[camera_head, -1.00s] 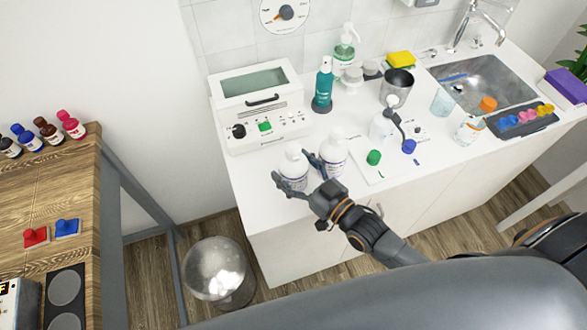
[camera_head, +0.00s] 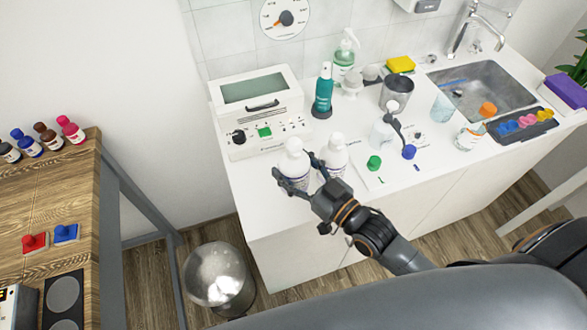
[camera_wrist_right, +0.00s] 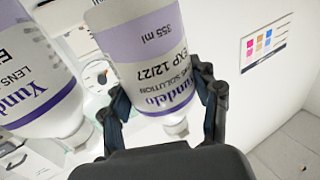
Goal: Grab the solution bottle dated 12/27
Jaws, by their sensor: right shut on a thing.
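My right gripper (camera_head: 296,170) is shut on a white solution bottle (camera_head: 293,158) near the front left of the white counter. In the right wrist view this bottle (camera_wrist_right: 150,50) has a lavender label reading "EXP 12/27", "355 ml" and "solution", between the two fingers (camera_wrist_right: 163,98). The bottle looks upright and slightly raised off the counter. A second, similar white bottle (camera_head: 334,156) stands close to its right. In the right wrist view the second bottle (camera_wrist_right: 35,75) is at the left, its date out of frame. My left gripper is not in view.
A white device with a window (camera_head: 258,105) stands behind the bottles. A teal bottle (camera_head: 323,95), metal cup (camera_head: 396,92) and green stamp (camera_head: 374,162) are also on the counter (camera_head: 240,200). A bin (camera_head: 218,280) stands on the floor, left of the counter.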

